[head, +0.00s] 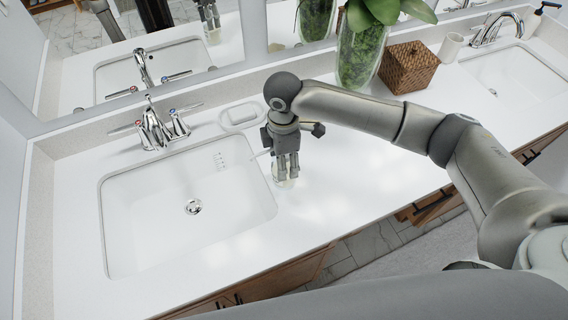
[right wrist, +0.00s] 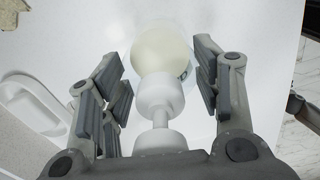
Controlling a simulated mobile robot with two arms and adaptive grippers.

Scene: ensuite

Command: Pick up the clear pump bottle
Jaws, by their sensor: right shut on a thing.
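The clear pump bottle (head: 285,183) stands on the white counter just right of the left sink, mostly hidden by my gripper in the head view. In the right wrist view the bottle (right wrist: 162,50) shows pale cream contents and a white pump head pointing toward the camera. My right gripper (head: 287,172) points down over the bottle and is shut on it, with one finger on each side; its fingers (right wrist: 160,68) also show in the right wrist view. I cannot tell any gap between bottle and counter. My left gripper is not in view.
A white soap dish (head: 240,116) lies behind the gripper. The left sink (head: 190,205) and its chrome faucet (head: 158,128) are to the left. A glass vase with a plant (head: 358,60) and a woven box (head: 407,67) stand behind my arm. The counter at front right is clear.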

